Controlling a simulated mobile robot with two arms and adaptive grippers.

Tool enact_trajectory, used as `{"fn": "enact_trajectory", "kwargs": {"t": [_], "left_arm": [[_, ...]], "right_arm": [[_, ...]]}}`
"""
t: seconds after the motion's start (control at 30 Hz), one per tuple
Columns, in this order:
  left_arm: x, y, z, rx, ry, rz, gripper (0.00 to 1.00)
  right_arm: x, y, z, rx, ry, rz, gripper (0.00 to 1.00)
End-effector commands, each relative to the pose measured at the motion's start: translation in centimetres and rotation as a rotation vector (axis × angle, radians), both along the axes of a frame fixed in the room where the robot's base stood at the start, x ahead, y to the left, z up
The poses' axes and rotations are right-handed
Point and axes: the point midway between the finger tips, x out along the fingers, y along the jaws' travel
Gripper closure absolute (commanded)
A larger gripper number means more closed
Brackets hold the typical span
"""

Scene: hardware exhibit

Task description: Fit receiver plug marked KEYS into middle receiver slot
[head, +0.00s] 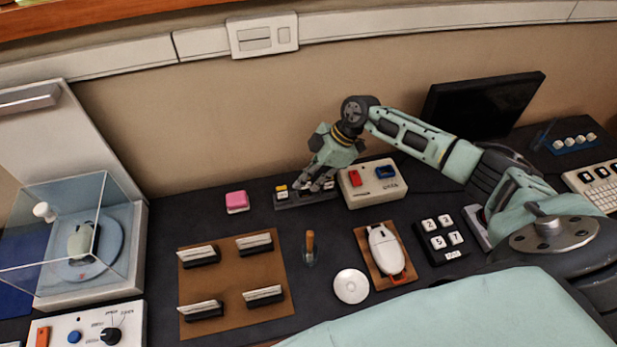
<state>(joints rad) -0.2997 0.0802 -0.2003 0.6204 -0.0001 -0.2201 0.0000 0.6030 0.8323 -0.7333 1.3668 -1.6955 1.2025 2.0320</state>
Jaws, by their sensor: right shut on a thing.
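My right gripper (318,184) reaches down from the upper right onto a low dark rack (318,198). It is shut on a small piece at the rack, probably a plug, mostly hidden by the fingers; its marking cannot be read. A small yellow-topped piece (281,190) stands at the rack's left end. A cream box (396,194), which looks like the receiver, stands just right of the gripper. It has a red piece (355,178) at its left and a blue piece (386,172) at its right, with a small dark mark between them. My left gripper is not in view.
A pink block (237,201) lies left of the rack. In front are a brown board (236,304) with several card holders, an upright wooden-handled tool (310,245), a white disc (351,286), a mouse on a board (383,248) and a keypad (440,236). A clear case (50,225) stands far left.

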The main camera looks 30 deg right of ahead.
Motion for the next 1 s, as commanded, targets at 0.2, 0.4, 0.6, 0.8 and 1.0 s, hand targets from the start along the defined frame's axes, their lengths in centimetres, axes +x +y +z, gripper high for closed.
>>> {"fn": "enact_trajectory", "kwargs": {"t": [0.2,0.4,0.6,0.8,1.0], "left_arm": [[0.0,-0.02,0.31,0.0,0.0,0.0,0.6],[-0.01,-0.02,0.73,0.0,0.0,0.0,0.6],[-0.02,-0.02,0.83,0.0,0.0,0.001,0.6],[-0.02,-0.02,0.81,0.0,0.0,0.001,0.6],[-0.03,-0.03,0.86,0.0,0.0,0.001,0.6]], "right_arm": [[0.0,0.0,0.12,0.0,0.0,-0.001,1.0],[0.0,0.03,0.18,0.0,0.0,-0.001,1.0],[-0.01,0.03,0.11,0.0,0.0,-0.001,1.0],[-0.01,0.04,0.09,0.0,0.0,0.0,1.0],[-0.01,0.05,0.13,0.0,0.0,0.0,1.0]]}}
